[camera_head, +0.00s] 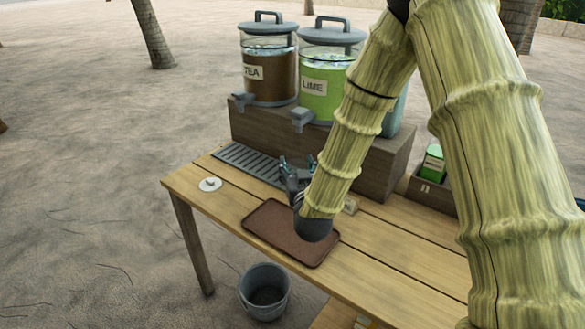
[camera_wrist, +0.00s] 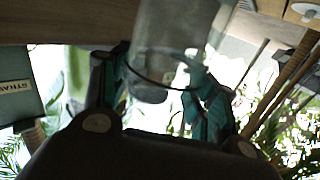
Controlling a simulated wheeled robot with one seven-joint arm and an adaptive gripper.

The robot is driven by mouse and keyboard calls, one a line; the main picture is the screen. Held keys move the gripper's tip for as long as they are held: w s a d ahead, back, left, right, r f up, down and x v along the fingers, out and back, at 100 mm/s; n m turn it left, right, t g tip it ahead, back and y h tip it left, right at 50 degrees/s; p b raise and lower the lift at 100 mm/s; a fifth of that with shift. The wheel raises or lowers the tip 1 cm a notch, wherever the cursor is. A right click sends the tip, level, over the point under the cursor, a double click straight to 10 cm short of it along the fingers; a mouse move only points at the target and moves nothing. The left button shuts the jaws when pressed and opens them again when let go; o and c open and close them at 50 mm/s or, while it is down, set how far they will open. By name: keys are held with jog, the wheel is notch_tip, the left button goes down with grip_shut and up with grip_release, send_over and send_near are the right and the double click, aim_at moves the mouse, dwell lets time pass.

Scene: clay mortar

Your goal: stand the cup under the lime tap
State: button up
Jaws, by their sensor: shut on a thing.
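The lime dispenser (camera_head: 327,88) is a clear jar of green drink with a grey lid, on a wooden riser. Its grey tap (camera_head: 302,117) sticks out low at the front left. My gripper (camera_head: 293,168) is in front of the riser, below and slightly left of that tap, by the drip grille (camera_head: 248,161). In the wrist view my gripper (camera_wrist: 163,80) is shut on a clear, greyish cup (camera_wrist: 172,30) between its teal-padded fingers. In the head view the cup is too hidden to make out, and I cannot tell whether it touches the grille.
The tea dispenser (camera_head: 268,75) and its tap (camera_head: 242,100) stand left of the lime one. A brown tray (camera_head: 268,205) lies below my wrist. A small white round item (camera_head: 210,184) sits at the table's left end. A bucket (camera_head: 265,310) stands on the ground.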

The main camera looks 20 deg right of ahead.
jog(key=shift+w+d+f+p, duration=0.4)
jog(key=shift+w+d+f, duration=0.4)
jog(key=shift+w, duration=1.6)
jog(key=shift+w+d+f+p, duration=0.35)
jog(key=shift+w+d+f, duration=0.4)
jog(key=shift+w, duration=1.7)
jog(key=shift+w+d+f+p, duration=0.5)
jog(key=shift+w+d, duration=0.5)
jog(key=shift+w, duration=1.4)
jog(key=shift+f, duration=0.1)
jog(key=shift+f, duration=0.15)
jog(key=o, duration=1.3)
jog(key=shift+o, duration=0.2)
jog(key=s+a+b, duration=0.1)
jog(key=s, duration=1.1)
jog(key=shift+a+r, duration=0.2)
